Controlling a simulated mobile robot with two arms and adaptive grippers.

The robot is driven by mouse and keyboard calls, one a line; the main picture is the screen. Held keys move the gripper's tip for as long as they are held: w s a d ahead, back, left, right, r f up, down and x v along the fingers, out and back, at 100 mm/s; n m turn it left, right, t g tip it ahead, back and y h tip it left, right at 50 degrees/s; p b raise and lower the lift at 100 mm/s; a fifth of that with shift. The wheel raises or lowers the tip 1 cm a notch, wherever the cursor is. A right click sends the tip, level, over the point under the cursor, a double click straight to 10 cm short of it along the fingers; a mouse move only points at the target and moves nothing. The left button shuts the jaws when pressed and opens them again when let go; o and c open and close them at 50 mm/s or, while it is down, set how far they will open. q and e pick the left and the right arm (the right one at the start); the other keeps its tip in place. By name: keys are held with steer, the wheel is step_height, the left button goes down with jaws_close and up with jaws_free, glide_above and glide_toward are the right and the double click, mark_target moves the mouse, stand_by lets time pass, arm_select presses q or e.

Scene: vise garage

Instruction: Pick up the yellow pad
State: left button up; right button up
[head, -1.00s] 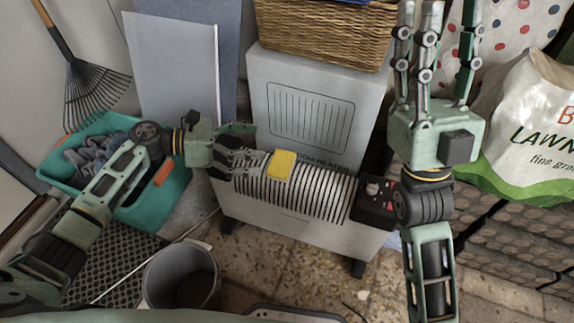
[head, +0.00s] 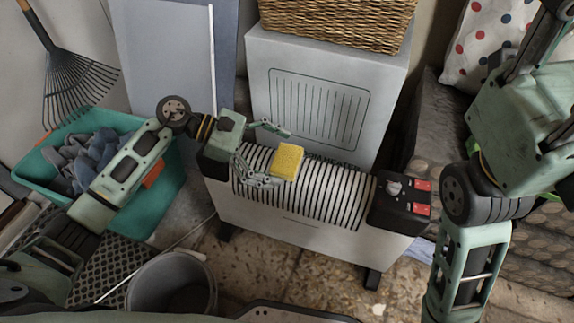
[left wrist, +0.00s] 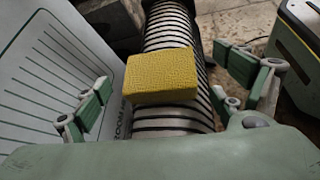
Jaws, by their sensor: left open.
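The yellow pad (head: 287,161) lies on top of the ribbed part of a white heater (head: 305,220). My left gripper (head: 281,157) is open, coming from the left, with one finger behind the pad and one in front of it. In the left wrist view the pad (left wrist: 161,76) is in the middle, between the spread fingers (left wrist: 160,88), with a visible gap on each side. My right gripper (head: 535,70) is at the upper right of the head view, away from the pad; its fingers are largely cut off by the frame.
The heater's dark control box (head: 402,201) with red switches is right of the pad. A boxed heater (head: 325,95) with a wicker basket (head: 335,25) on top stands behind. A teal bin (head: 165,205) of cloths and a grey bucket (head: 172,275) are left.

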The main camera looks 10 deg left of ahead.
arm_select(q)
steer(key=shift+d+f, duration=0.15)
steer(key=shift+d, duration=0.3)
steer(key=c, duration=0.9)
steer(key=shift+c, duration=0.5)
steer(key=shift+w, duration=0.1)
